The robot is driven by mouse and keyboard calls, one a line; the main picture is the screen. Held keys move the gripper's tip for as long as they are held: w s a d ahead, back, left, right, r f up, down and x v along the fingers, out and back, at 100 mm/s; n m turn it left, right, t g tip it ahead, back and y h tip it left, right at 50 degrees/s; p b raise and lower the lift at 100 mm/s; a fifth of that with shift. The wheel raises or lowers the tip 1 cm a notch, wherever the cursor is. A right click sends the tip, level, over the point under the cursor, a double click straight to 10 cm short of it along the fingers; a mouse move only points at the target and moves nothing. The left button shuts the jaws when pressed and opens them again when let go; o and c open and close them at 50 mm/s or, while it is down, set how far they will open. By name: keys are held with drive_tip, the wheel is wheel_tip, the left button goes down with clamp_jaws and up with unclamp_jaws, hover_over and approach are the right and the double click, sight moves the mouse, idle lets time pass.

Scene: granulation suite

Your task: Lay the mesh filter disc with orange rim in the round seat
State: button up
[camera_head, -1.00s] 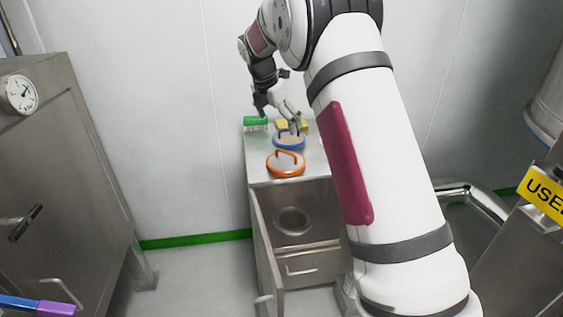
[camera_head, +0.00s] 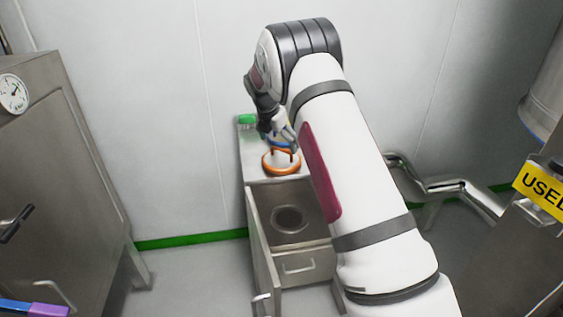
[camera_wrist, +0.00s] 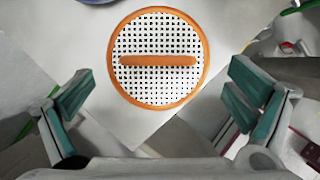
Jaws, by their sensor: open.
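The mesh filter disc with orange rim (camera_head: 282,168) lies on the steel cabinet top near its front edge. In the wrist view the disc (camera_wrist: 158,22) shows white perforated mesh, an orange rim and an orange bar handle across its middle. My gripper (camera_head: 275,132) is above and behind the disc in the head view. In the wrist view my gripper (camera_wrist: 160,105) is open and empty, its teal-padded fingers wide apart, with the disc ahead between them. The round seat (camera_head: 289,218) is a dark circular recess in the open cabinet bay below the top.
A blue-rimmed disc (camera_head: 280,143) is partly hidden behind my gripper. A green brush (camera_head: 246,119) lies at the back left of the top. The cabinet door (camera_head: 262,250) stands open at the left of the bay. A large steel unit (camera_head: 65,170) stands further left.

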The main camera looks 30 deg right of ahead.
sight(281, 150)
drive_tip(key=x, duration=0.4)
drive_tip(key=shift+a+f, duration=0.1)
drive_tip(key=shift+a, duration=0.05)
drive_tip(key=c, duration=1.4)
drive_tip(key=shift+r, duration=0.8)
wheel_tip(281, 150, up, 2)
drive_tip(key=shift+r, duration=0.1)
drive_tip(key=s+a+r+p, duration=0.1)
drive_tip(key=s+a, duration=0.2)
drive_tip(key=s, duration=1.2)
drive_tip(key=shift+s+p, duration=0.3)
drive_tip(key=shift+s, duration=0.1)
